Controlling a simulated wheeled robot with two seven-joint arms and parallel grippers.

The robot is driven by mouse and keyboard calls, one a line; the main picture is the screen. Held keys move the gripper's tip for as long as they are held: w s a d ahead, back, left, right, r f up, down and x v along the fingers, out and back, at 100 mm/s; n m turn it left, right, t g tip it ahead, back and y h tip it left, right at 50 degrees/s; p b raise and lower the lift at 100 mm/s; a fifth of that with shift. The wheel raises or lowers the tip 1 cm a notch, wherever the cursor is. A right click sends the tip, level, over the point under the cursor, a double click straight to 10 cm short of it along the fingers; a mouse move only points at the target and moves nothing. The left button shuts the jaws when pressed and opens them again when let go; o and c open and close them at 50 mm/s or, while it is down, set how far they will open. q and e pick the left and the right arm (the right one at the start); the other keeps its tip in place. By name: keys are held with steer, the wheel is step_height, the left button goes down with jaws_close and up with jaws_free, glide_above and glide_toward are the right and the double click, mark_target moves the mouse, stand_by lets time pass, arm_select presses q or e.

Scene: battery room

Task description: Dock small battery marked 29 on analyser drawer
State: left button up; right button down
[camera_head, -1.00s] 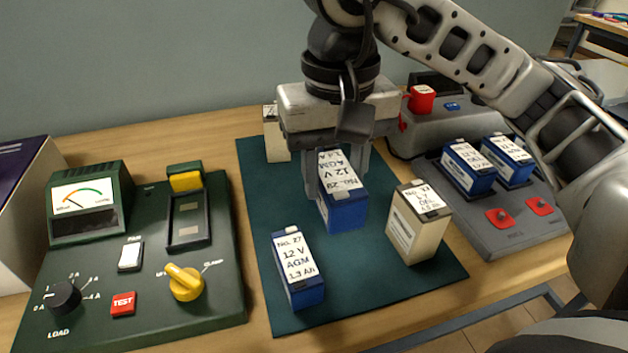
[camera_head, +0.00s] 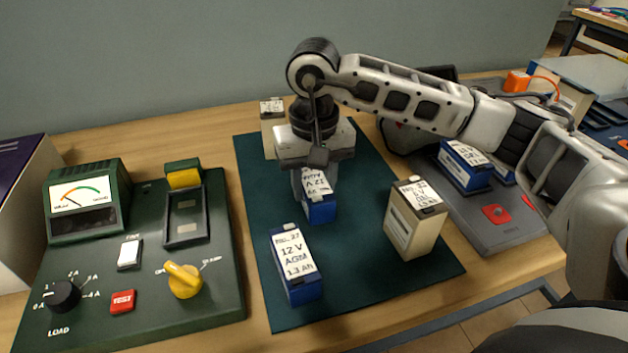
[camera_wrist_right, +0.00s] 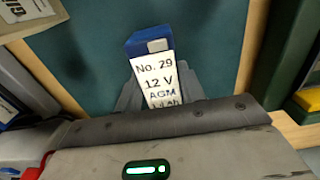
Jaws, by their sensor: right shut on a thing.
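My right gripper (camera_head: 313,178) is shut on the small blue battery (camera_head: 319,207) over the green mat. In the right wrist view the label of this battery (camera_wrist_right: 160,80) reads No. 29, 12 V, AGM, with its lower end between the fingers. I cannot tell whether its base touches the mat. The green analyser (camera_head: 142,285) stands at the left with a meter, a yellow knob and a red TEST button. Its dark drawer tray (camera_head: 186,217), below a yellow block (camera_head: 184,179), is empty. My left gripper is not in view.
A blue battery marked 27 (camera_head: 297,265) and a cream battery (camera_head: 415,222) stand on the mat (camera_head: 365,280); another cream one (camera_head: 272,128) is behind. A grey charger (camera_head: 495,235) with blue batteries is at the right. A bare wood strip separates mat and analyser.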

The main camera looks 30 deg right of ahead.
steer(key=shift+f, duration=0.2)
steer(key=c, duration=1.3)
jaws_free()
steer(key=shift+f+b, duration=0.1)
steer(key=shift+b, duration=0.2)
steer(key=o, duration=0.4)
steer(key=shift+o, duration=0.2)
